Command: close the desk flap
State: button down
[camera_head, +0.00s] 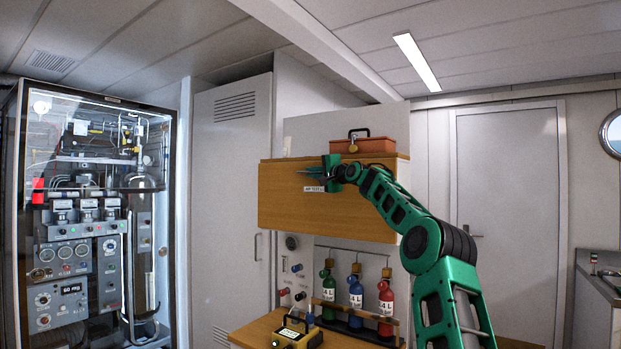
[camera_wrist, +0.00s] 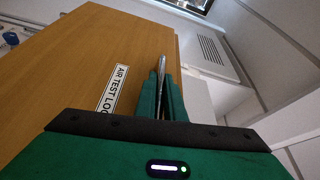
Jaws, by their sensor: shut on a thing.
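The wooden desk flap (camera_head: 340,212) is the broad brown front of the upper cabinet in the head view and looks upright or nearly so. It bears a white label (camera_head: 314,189) that reads "AIR TEST LOG" in the wrist view (camera_wrist: 112,88). My green gripper (camera_head: 325,171) is at the upper part of the flap, just above the label. Whether the flap sits flush with the cabinet is hidden.
A red-brown box (camera_head: 376,145) with a padlock stands on the cabinet top. A glazed equipment cabinet (camera_head: 100,200) stands at the left.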

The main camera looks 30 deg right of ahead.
jog(key=shift+d, duration=0.35)
jog(key=c, duration=2)
grip_release()
jog(key=shift+o, duration=0.8)
jog(key=shift+a, duration=0.1)
jog(key=s, duration=1)
jog(key=shift+s+d+f, duration=0.2)
jog(key=shift+f, duration=0.25)
jog(key=shift+f, duration=0.1)
